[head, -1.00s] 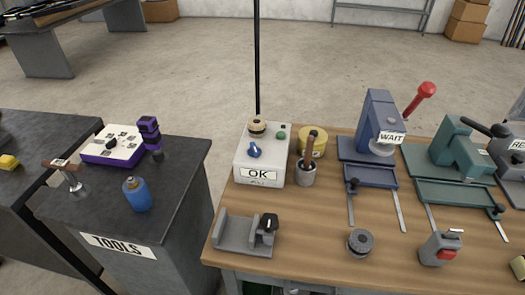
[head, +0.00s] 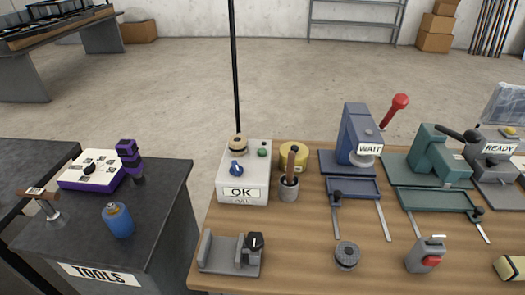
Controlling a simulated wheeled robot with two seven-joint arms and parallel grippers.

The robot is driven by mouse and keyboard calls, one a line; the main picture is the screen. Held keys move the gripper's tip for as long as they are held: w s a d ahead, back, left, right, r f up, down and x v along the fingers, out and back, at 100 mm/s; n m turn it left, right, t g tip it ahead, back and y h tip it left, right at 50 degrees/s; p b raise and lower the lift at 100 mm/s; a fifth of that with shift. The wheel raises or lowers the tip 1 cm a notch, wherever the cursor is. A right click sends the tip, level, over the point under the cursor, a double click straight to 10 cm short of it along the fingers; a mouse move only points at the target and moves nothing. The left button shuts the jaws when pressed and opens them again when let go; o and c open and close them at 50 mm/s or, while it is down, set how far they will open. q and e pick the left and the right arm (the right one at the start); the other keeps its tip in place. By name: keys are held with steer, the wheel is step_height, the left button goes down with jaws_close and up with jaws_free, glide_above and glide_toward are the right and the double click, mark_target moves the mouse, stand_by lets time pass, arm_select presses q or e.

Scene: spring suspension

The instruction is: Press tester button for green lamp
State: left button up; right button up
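The tester (head: 230,182) is a white box on the left part of the wooden workbench. Its front carries an "OK" label (head: 241,193). On its top are a blue knob (head: 237,168), a small green dome (head: 262,152) at the back right, and a tan and black round piece (head: 239,143) at the back. I cannot tell whether the green dome is the lamp or the button, or whether it is lit. Neither of my grippers is in the head view.
A yellow tin (head: 294,156) and a grey cup with a brush (head: 289,190) stand close right of the tester. A grey vise-like fixture (head: 222,254) lies in front. Presses labelled "WAIT" (head: 369,149) and "READY" (head: 498,148) stand right. A dark tools cabinet (head: 160,240) is left.

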arm_select(q)
jaws_close()
stand_by(1.5)
